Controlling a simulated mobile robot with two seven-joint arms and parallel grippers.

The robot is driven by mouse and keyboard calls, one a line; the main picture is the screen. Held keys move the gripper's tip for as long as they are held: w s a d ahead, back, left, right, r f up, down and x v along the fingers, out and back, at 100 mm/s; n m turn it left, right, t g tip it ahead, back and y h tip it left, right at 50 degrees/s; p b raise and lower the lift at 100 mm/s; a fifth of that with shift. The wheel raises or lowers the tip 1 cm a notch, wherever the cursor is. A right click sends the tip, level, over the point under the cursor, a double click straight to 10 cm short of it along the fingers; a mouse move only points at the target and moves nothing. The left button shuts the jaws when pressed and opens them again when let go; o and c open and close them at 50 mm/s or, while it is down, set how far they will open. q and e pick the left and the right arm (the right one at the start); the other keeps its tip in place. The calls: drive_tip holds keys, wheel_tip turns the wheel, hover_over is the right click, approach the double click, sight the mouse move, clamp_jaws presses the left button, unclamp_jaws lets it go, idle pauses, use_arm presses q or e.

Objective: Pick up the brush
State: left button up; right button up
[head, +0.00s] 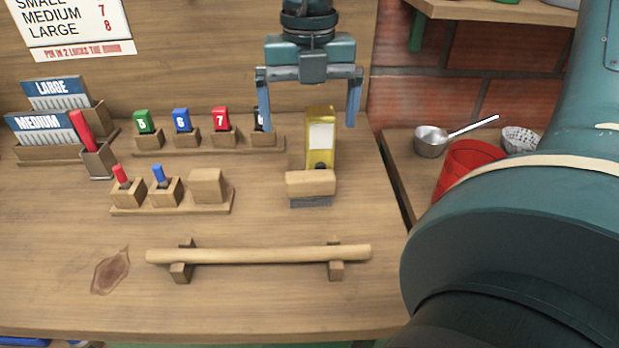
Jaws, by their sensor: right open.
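The brush (310,184) is a light wooden block with grey bristles underneath. It sits bristles down on the wooden bench, right of centre. My right gripper (308,127) is open and empty, its two fingers pointing down. It shows above and behind the brush in the picture, apart from it. A gold block with a white label (321,136) stands just behind the brush and shows between the fingers. My left gripper is out of view.
A wooden bar (258,255) lies on two supports in front. Numbered tags stand in a rack (200,151) behind left, with a holder rack (172,208) nearer. A side shelf holds a metal ladle (431,141) and red cup (467,168). My own arm hides the right side.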

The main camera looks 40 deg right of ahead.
hover_over(310, 175)
drive_tip(key=f, duration=0.6)
drive_tip(key=shift+s+a+f, duration=0.15)
drive_tip(key=shift+s+a, duration=0.05)
drive_tip(key=shift+w+d+f, duration=0.1)
drive_tip(key=shift+d+f, duration=0.05)
drive_tip(key=shift+f, duration=1.4)
drive_tip(key=shift+w+d+f, duration=0.1)
drive_tip(key=shift+f, duration=1.45)
drive_tip(key=c, duration=1.1)
